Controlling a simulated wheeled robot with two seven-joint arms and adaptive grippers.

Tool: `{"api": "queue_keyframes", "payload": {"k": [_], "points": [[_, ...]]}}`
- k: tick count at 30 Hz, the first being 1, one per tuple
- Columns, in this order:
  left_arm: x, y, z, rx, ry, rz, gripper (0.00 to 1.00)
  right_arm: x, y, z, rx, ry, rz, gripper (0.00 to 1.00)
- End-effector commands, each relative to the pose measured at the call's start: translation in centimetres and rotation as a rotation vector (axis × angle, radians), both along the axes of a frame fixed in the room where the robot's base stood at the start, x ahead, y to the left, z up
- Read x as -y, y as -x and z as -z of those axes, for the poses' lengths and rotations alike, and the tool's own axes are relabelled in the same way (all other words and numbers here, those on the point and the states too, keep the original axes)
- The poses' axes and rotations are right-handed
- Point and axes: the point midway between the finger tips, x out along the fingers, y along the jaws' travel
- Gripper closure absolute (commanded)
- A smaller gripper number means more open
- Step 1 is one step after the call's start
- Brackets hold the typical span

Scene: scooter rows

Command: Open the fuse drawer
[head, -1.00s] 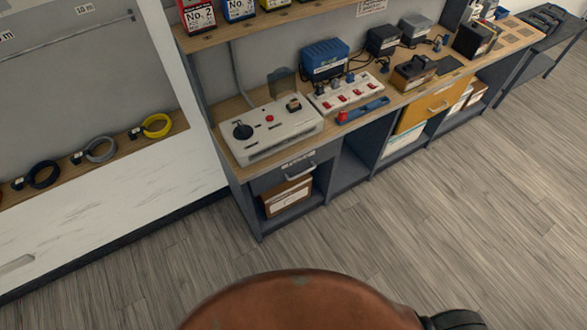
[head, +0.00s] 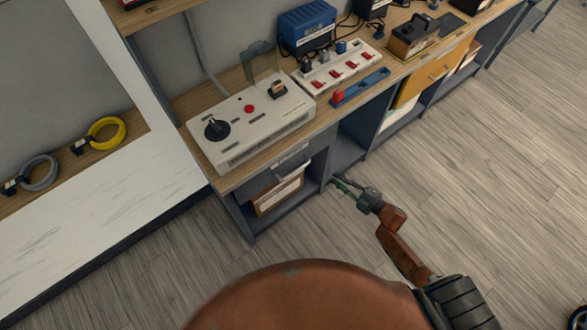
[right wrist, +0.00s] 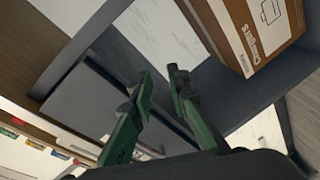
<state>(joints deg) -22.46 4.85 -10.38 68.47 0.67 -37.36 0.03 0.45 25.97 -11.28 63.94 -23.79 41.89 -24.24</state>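A dark grey drawer (head: 268,182) with a pale bar handle (head: 291,171) sits under the left end of the workbench in the head view. It looks shut, and the label above its handle is too small to read. A yellow drawer (head: 412,91) with a handle is farther right, also looking shut. My right gripper (head: 338,184) is to the right of the grey drawer and apart from its handle. In the right wrist view its two green fingers (right wrist: 160,82) are spread with nothing between them. My left gripper is out of view.
A cardboard box (head: 277,196) stands on the shelf below the grey drawer. A control box (head: 235,130) with a black knob and a power strip (head: 340,66) are on the worktop (head: 233,178).

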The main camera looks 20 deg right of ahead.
Motion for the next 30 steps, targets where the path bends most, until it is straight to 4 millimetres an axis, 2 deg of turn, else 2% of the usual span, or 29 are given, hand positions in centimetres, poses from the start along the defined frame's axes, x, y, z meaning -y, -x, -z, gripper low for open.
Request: {"api": "queue_keyframes", "payload": {"k": [1, 3, 6, 9, 14, 24, 30], "points": [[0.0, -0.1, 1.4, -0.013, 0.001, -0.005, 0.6, -2.1, -1.3, -2.2, 0.132, 0.054, -0.129, 0.84], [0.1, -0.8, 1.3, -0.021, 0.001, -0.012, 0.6, -5.1, -1.6, -6.4, 0.302, 0.11, -0.288, 0.84], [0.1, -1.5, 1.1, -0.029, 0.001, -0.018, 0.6, -8.0, -0.7, -10.3, 0.474, 0.166, -0.455, 0.84], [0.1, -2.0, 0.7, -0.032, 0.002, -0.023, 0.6, -9.5, 0.2, -12.3, 0.572, 0.196, -0.552, 0.84], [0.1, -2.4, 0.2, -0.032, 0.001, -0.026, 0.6, -11.2, 0.3, -13.6, 0.618, 0.208, -0.595, 0.84], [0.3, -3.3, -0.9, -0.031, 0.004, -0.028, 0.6, -15.8, -1.8, -14.2, 0.614, 0.204, -0.591, 0.84], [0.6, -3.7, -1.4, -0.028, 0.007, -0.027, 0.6, -17.1, -2.4, -14.4, 0.612, 0.204, -0.589, 0.84]]}}
